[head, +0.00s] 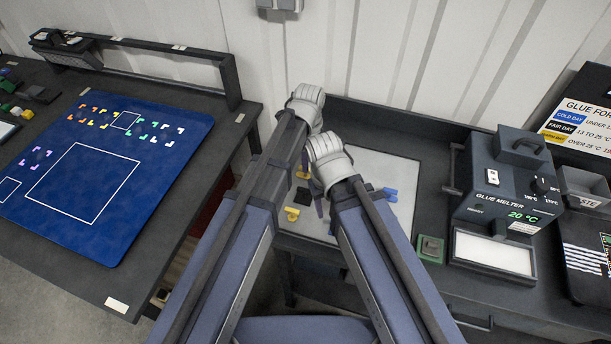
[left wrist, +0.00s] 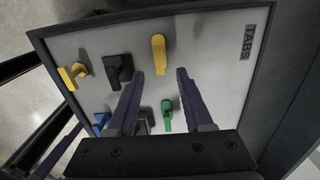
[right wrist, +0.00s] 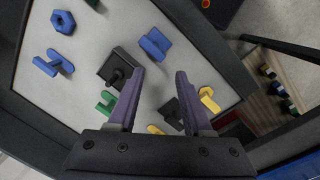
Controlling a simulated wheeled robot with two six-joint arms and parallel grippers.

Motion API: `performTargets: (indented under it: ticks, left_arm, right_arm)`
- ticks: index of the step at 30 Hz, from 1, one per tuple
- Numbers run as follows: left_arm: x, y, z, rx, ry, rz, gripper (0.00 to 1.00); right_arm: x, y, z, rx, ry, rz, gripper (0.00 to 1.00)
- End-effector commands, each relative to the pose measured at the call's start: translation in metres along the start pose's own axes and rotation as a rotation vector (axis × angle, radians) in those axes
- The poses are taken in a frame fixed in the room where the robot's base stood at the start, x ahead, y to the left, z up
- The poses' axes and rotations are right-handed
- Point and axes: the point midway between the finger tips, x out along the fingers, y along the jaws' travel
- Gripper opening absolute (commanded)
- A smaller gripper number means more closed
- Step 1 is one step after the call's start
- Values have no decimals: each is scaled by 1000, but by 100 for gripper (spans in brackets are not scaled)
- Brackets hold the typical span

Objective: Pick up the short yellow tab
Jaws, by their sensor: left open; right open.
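Two yellow tabs lie on the pale tray (left wrist: 210,55). In the left wrist view, one yellow tab (left wrist: 159,53) lies just beyond the gap between the fingers, and another (left wrist: 72,76) lies at the left edge. I cannot tell for sure which is the short one. Yellow tabs also show in the head view (head: 292,213) and the right wrist view (right wrist: 208,98). My left gripper (left wrist: 160,73) is open and empty over the tray. My right gripper (right wrist: 159,72) is open and empty above the tray; its fingers partly show in the head view.
Black (left wrist: 120,70), green (left wrist: 167,115) and blue (right wrist: 155,43) tabs lie nearby on the tray. A glue melter (head: 505,185) stands right of the tray. A blue mat (head: 150,190) covers the separate left table. The tray has a raised dark rim.

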Motion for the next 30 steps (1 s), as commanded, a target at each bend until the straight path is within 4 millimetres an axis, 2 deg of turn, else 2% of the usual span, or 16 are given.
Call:
performTargets:
  ticks: [8, 19, 28, 30]
  left_arm:
    - [9, 0, 1, -1, 0, 0, 51]
    - [51, 0, 6, -1, 0, 0, 51]
    - [52, 0, 5, -1, 0, 0, 51]
    - [52, 0, 5, -1, 0, 0, 44]
  right_arm:
    - [9, -1, 0, 0, 0, 0, 50]
    - [51, -5, -3, 1, 0, 0, 50]
    - [51, -5, -3, 1, 0, 0, 50]
    - [51, -5, -3, 1, 0, 0, 50]
